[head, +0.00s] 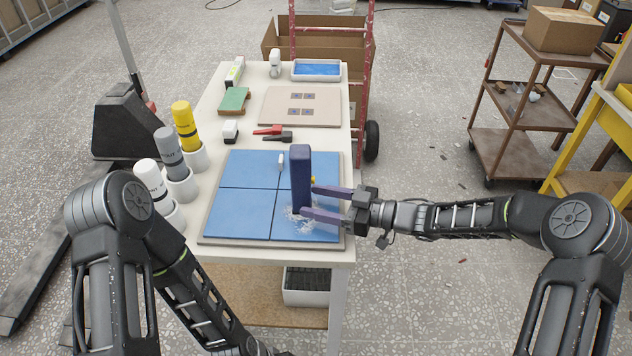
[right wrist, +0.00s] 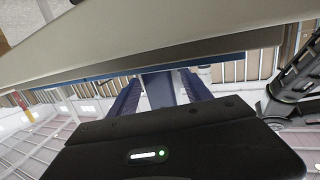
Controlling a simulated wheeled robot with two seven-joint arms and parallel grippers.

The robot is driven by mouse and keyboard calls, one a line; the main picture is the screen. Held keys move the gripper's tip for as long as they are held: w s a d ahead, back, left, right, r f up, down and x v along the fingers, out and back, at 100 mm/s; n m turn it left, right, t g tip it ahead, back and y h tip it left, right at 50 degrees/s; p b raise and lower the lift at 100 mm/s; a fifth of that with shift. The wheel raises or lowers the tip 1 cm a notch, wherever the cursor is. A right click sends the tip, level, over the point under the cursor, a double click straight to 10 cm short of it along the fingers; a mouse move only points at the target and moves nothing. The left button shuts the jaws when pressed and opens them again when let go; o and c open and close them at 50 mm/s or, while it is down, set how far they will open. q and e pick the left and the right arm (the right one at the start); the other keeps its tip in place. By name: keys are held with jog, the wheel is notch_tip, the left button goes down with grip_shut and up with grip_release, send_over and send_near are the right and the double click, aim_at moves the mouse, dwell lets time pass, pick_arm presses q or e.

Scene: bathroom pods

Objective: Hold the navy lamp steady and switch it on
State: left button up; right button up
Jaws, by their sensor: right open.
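The navy lamp (head: 300,165) is a tall upright block on the right half of the blue tiled board (head: 240,205). A small yellow part shows at its right side, partly behind a finger. My right gripper (head: 309,200) comes in from the right, open, its two purple fingers reaching to the lamp's lower part. I cannot tell whether they touch it. In the right wrist view the lamp (right wrist: 160,90) shows between the two spread fingers (right wrist: 160,95). My left arm runs down past the bottom edge, its gripper out of sight.
White, grey and yellow bottles (head: 168,150) stand in cups along the table's left edge. A small white piece (head: 281,161) stands left of the lamp. Red and black clamps (head: 272,131), a beige board (head: 302,107) and a white tray (head: 317,70) lie farther back. Clear scraps lie at the lamp's foot.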

pick_arm(q)
jog(key=shift+f+b, duration=0.4)
jog(key=shift+f, duration=0.25)
pick_arm(e)
jog(key=shift+x, duration=1.5)
jog(key=shift+c, duration=0.4)
jog(key=c, duration=0.6)
pick_arm(q)
grip_shut()
dwell(1.3)
